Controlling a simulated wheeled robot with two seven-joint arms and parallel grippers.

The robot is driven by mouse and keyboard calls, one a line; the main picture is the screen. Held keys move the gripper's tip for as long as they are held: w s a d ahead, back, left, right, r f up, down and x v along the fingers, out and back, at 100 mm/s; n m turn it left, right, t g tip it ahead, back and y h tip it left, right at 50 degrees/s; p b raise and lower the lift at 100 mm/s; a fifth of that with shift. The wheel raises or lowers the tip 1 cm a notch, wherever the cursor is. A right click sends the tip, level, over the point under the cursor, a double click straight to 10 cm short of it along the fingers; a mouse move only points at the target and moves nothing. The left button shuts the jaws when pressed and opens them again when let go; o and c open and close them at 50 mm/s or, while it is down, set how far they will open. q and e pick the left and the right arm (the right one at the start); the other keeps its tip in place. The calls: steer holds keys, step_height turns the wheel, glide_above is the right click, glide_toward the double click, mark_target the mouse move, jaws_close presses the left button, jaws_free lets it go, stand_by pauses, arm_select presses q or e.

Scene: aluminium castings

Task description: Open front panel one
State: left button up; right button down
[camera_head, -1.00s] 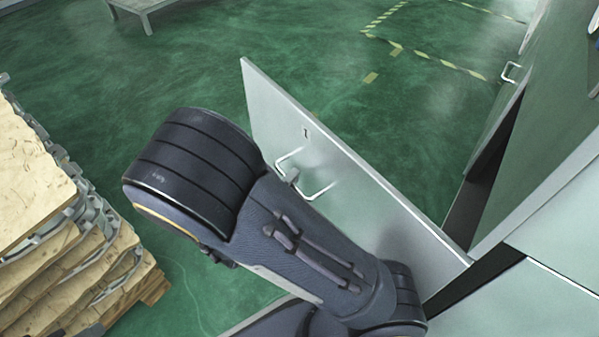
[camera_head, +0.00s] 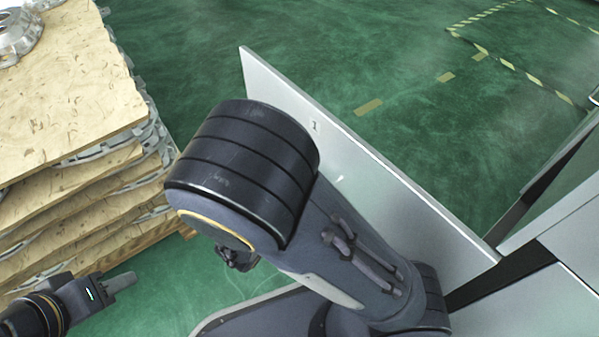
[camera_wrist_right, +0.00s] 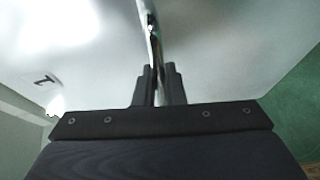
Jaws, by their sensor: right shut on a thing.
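Front panel one (camera_head: 395,205), a pale grey panel marked "1", stands swung out from the cabinet at the right in the head view. My right arm covers much of its face and its handle there. In the right wrist view, my right gripper (camera_wrist_right: 159,78) is shut on the shiny metal handle (camera_wrist_right: 152,32), with the panel's pale face (camera_wrist_right: 230,45) behind it. My left gripper (camera_head: 122,282) is at the lower left of the head view, apart from the panel; its finger opening cannot be made out.
A stack of wooden boards (camera_head: 70,110) with metal castings (camera_head: 18,35) stands at the left, close to my left gripper. The cabinet (camera_head: 555,285) is at the right. Green floor (camera_head: 200,50) with yellow tape marks lies clear beyond the panel.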

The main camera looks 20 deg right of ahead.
steer(key=c, duration=1.5)
jaws_free()
steer(key=p+v, duration=0.2)
steer(key=v, duration=0.5)
steer(key=shift+s+a+r, duration=0.1)
steer(key=shift+s+a, duration=0.15)
steer(key=shift+s, duration=0.05)
